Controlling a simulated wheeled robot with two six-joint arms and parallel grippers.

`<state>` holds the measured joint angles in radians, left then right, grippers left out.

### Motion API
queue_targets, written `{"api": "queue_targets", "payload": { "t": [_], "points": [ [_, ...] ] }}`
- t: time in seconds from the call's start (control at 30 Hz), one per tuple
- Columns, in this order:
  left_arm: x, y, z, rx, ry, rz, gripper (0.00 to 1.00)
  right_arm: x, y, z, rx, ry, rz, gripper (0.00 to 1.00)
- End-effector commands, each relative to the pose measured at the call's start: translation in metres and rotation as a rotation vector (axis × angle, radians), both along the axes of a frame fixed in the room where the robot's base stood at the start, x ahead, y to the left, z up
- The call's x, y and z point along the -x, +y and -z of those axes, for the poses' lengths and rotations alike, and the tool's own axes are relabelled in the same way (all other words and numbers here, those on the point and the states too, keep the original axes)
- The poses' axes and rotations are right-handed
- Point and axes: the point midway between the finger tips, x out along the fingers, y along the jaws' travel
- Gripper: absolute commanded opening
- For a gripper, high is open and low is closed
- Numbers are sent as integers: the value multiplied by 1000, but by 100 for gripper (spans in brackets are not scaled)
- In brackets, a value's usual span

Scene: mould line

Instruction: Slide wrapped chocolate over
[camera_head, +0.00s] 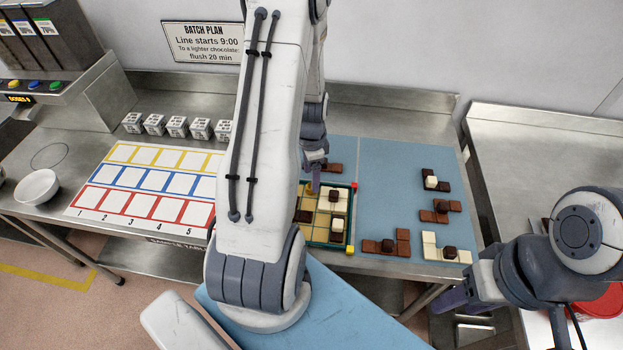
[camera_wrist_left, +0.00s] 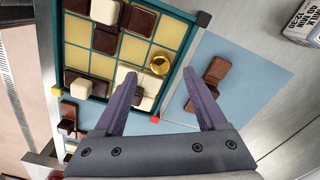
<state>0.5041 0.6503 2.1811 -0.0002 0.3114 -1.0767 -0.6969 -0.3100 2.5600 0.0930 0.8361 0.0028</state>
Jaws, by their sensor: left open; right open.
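The wrapped chocolate is a gold ball (camera_wrist_left: 159,64) in a cell at the edge of the green-rimmed tray (camera_wrist_left: 186,50) in the left wrist view. In the head view the ball (camera_head: 309,189) is small beside my left arm, on the tray (camera_head: 352,216). My left gripper (camera_wrist_left: 161,76) is open and empty, pointing down over the tray edge. In the picture the ball shows between and just beyond its fingertips; I cannot tell whether they touch it. In the head view my left arm hides much of the tray. My right gripper (camera_head: 448,298) is open and away at the right.
Dark and cream pieces (camera_wrist_left: 138,19) occupy several tray cells; some are close to the left finger. Several chocolate pieces (camera_head: 440,209) lie on the blue mat (camera_head: 390,165). A numbered colour chart (camera_head: 120,175), white blocks (camera_head: 176,126) and a bowl (camera_head: 37,187) are at left.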

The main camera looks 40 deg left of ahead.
Motion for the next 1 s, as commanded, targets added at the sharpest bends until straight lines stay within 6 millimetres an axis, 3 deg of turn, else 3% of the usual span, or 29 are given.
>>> {"api": "queue_targets", "payload": {
  "t": [0.23,0.63,0.67,0.83,0.87,1.0],
  "points": [
    [0,0,30,0,1,0,74,0,0,-7,0,0,0,50],
    [0,0,37,0,-1,-1,74,0,0,-7,0,0,0,50],
    [0,0,37,0,-1,0,70,0,0,-7,0,0,0,50],
    [0,0,37,0,-1,-1,5,0,0,-7,0,0,0,50],
    [0,0,37,0,-1,0,0,0,0,-7,0,0,0,50],
    [0,0,37,0,-1,0,0,0,0,-7,0,0,0,50]
  ]
}}
